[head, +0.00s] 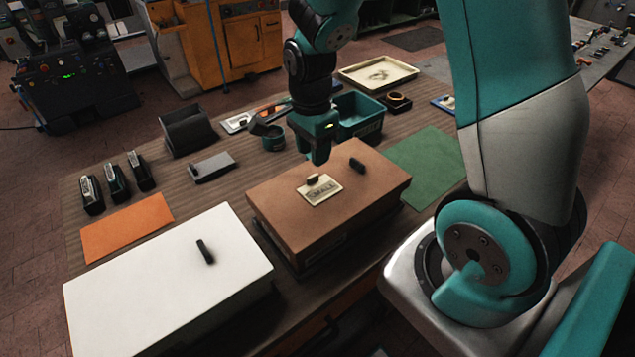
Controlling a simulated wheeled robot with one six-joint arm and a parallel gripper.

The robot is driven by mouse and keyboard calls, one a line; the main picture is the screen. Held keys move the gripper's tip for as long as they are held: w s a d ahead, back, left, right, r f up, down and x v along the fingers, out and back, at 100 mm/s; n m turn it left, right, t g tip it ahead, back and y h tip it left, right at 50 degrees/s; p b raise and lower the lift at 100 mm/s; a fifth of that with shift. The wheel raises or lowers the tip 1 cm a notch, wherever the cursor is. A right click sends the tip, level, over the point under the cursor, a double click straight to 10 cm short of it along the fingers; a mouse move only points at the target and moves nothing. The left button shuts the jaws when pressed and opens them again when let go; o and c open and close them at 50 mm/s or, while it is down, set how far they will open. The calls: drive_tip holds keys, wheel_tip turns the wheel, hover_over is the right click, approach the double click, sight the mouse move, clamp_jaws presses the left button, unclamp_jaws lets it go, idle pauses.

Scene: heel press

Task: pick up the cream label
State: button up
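The cream label (322,194) lies flat on top of the brown box (373,184), with dark lettering that seems to read "SMALL". A small cream and dark grip piece (312,180) stands up at its far edge. My gripper (320,157) points down just beyond the label, near the far edge of the brown box. It appears apart from the label. Its fingers overlap from this angle, so their opening is hidden. I see nothing held in it.
A dark handle (357,165) stands on the brown box, right of the label. A white box (150,290) with a dark handle is at the front left. A teal bin (358,117) stands behind my gripper. Green (425,165) and orange (128,226) sheets lie on the table.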

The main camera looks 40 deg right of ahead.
sight(315, 175)
drive_tip(key=shift+d+f+p, duration=0.15)
drive_tip(key=shift+f+p, duration=0.9)
drive_tip(key=shift+f, duration=2.3)
clamp_jaws()
